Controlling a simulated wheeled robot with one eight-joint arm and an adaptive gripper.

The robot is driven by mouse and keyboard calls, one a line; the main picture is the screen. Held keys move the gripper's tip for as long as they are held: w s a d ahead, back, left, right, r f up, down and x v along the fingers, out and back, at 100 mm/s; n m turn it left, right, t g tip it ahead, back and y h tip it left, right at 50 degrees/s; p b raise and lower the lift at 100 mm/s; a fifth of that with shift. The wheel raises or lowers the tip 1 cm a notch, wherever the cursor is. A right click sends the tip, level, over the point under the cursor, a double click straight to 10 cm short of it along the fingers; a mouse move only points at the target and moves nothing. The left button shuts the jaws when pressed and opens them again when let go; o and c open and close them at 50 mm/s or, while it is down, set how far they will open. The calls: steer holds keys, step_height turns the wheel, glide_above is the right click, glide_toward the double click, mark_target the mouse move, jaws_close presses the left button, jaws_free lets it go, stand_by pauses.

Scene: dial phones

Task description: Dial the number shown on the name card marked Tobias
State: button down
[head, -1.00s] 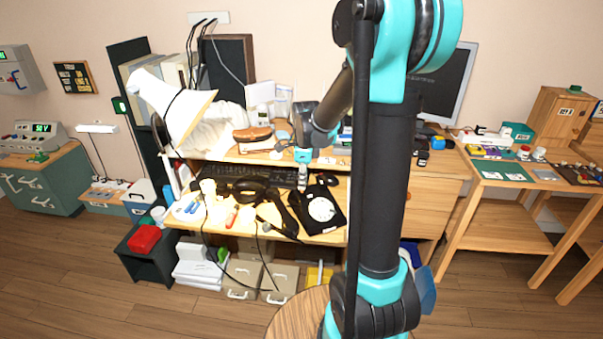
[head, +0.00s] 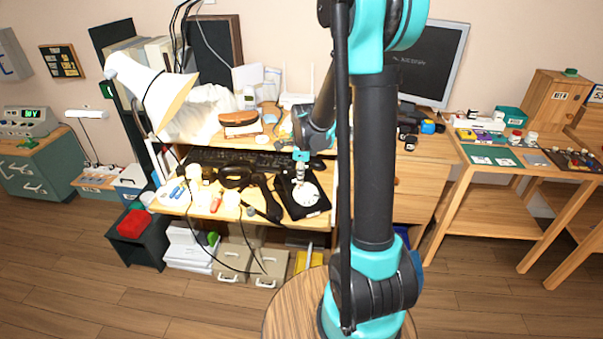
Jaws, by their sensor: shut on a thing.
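A black dial phone (head: 316,208) with a round white dial (head: 306,195) sits at the right front of the desk. A black handset (head: 265,199) with a cord lies off it, to its left. My gripper (head: 300,179) points down at the upper left part of the dial. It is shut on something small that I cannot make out. I cannot tell whether it touches the dial. No name card marked Tobias can be read; the print in view is too small.
A lamp (head: 170,97) leans over the desk's left side. Small bottles and a black ring-shaped thing (head: 236,177) crowd the desk left of the handset. A keyboard (head: 225,160) lies behind. A raised shelf with a monitor (head: 428,65) stands at the back.

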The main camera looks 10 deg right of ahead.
steer(key=shift+w+f, duration=0.1)
steer(key=shift+f, duration=0.1)
stand_by(0.3)
steer(key=shift+w+f, duration=0.1)
steer(key=shift+f, duration=0.15)
steer(key=shift+w+a+f, duration=0.1)
steer(key=shift+w+f, duration=0.1)
steer(key=shift+f, duration=0.25)
stand_by(0.8)
stand_by(0.3)
steer(key=shift+w+d+r, duration=0.1)
steer(key=shift+w+d, duration=0.2)
steer(key=shift+d, duration=0.25)
